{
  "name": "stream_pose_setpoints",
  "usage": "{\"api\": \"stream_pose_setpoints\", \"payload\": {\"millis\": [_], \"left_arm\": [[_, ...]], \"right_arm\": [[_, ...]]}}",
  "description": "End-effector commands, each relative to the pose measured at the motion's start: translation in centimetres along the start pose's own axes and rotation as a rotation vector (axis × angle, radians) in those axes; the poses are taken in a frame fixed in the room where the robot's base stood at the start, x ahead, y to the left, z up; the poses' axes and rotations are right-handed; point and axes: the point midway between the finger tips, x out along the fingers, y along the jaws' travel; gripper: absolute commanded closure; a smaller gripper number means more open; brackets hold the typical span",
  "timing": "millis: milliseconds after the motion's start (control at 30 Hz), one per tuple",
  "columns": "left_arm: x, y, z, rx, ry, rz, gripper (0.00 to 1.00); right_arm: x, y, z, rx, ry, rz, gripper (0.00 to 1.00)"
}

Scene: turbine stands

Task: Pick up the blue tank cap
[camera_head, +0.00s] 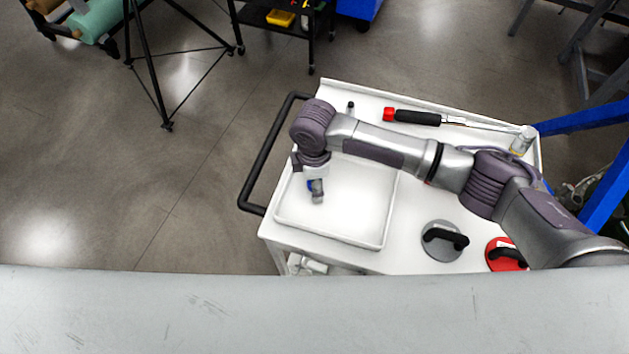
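A small blue piece (310,185), which looks like the blue tank cap, shows at the left part of the white tray on the cart. My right arm reaches in from the right, over the cart, and bends down at its wrist. My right gripper (316,194) points down over the tray, right at the blue piece, and hides part of it. It is too small to tell whether the fingers are around the piece or beside it, or open or shut. My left gripper is not in view.
The white tray (335,236) is otherwise bare. A red-and-black handled tool (417,117) lies along the cart's back edge. A grey suction cup (440,250) and a red one (497,263) sit at the front right. A black handle (262,170) bounds the cart's left side.

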Motion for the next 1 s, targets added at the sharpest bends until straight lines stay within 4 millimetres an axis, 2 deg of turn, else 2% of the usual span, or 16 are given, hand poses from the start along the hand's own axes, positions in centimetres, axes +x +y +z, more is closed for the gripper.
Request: {"api": "stream_pose_setpoints", "payload": {"millis": [167,433,767,1000], "left_arm": [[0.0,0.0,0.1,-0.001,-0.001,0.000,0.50],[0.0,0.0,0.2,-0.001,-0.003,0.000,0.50],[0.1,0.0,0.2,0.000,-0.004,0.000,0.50],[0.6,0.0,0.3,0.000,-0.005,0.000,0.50]], "right_arm": [[0.0,0.0,0.0,-0.001,0.000,0.000,0.38],[0.0,0.0,0.0,0.000,0.000,0.000,0.83],[-0.1,0.0,0.0,0.000,0.001,0.000,0.84],[-2.0,0.1,-0.1,-0.001,0.002,0.002,0.84]]}}
